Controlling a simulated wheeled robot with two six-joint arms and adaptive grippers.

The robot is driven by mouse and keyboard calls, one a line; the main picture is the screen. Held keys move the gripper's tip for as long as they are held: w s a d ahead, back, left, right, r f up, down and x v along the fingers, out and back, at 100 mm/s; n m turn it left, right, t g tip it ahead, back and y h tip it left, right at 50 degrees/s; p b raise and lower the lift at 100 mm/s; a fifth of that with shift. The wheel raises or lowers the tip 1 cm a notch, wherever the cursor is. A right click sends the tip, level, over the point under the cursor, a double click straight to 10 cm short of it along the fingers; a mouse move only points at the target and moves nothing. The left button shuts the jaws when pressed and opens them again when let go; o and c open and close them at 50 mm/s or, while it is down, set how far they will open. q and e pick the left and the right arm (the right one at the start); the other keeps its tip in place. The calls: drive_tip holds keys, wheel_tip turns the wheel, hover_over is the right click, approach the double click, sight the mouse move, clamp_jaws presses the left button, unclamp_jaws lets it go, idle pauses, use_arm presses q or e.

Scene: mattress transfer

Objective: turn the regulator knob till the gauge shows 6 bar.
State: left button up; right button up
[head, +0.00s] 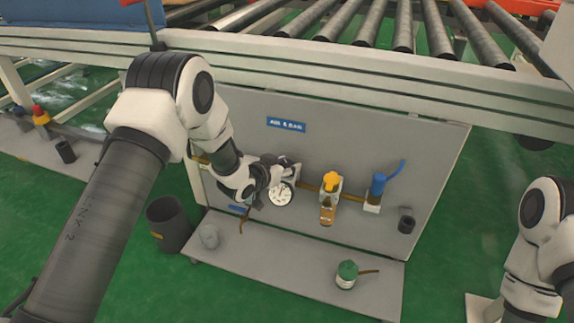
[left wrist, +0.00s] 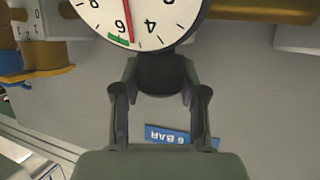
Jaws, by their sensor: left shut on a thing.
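My left gripper (head: 285,168) is at the grey panel, just above the round white gauge (head: 281,194). In the left wrist view its fingers (left wrist: 162,95) are shut on the dark regulator knob (left wrist: 162,72), one finger on each side. The gauge face (left wrist: 145,12) is upside down there and partly cut off by the top edge. Its red needle points just on the 4 side of the 6, at the edge of the short green band. A blue 6 BAR sign (left wrist: 181,138) is on the panel. My right arm shows at the right edge; its gripper is out of view.
Right of the gauge, a yellow-topped unit (head: 331,181) and a blue-topped one (head: 378,186) stand out from the panel. A green-topped can (head: 346,272) stands on the ledge below. A dark bin (head: 168,222) is at left. Conveyor rollers run above.

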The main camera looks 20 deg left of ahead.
use_arm(q)
drive_tip(key=shift+r+m+g+h+p, duration=0.3)
drive_tip(key=shift+m+h+p, duration=0.65)
drive_tip(key=shift+p, duration=0.25)
drive_tip(key=shift+m+h+p, duration=0.25)
drive_tip(key=shift+h+p, duration=0.05)
drive_tip(key=shift+h, duration=0.05)
drive_tip(key=shift+f+m+g+h, duration=0.25)
drive_tip(key=shift+m+g+h, duration=0.05)
drive_tip(key=shift+g, duration=0.1)
drive_tip(key=o, duration=1.2)
drive_tip(key=shift+c, duration=0.2)
